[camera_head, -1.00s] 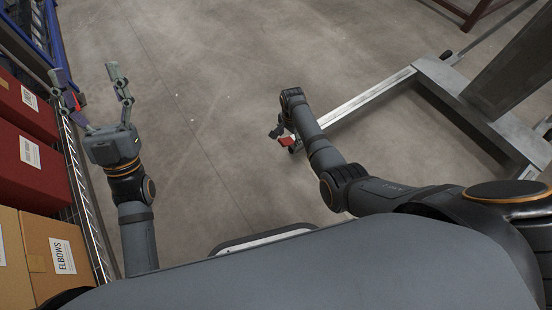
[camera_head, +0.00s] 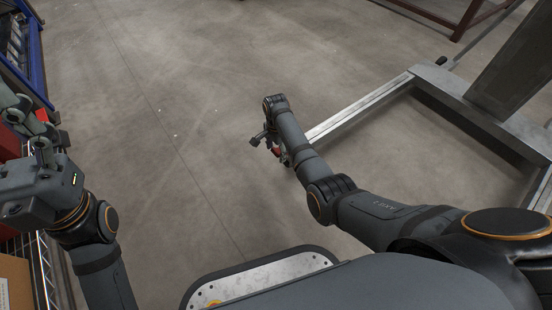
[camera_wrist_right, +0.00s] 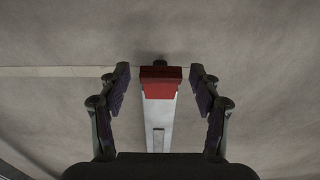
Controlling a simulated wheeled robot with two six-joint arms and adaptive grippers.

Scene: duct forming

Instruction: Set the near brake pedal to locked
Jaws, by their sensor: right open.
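The near brake pedal (camera_wrist_right: 160,80) is a red block at the end of a pale metal leg in the right wrist view. It lies between the two spread fingers of my right gripper (camera_wrist_right: 160,88), with a gap on both sides. I cannot tell whether the pedal is up or down. In the head view the red of the pedal (camera_head: 276,151) shows partly behind my right gripper (camera_head: 268,142), low over the floor. My left gripper (camera_head: 30,128) is at the left edge, partly cut off, its fingers apart and nothing seen in them.
The pale metal leg (camera_head: 360,107) runs back to the grey base frame (camera_head: 440,80) of a stand at the right. A wire rack (camera_head: 38,270) with boxes is at the left edge. The concrete floor between is clear.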

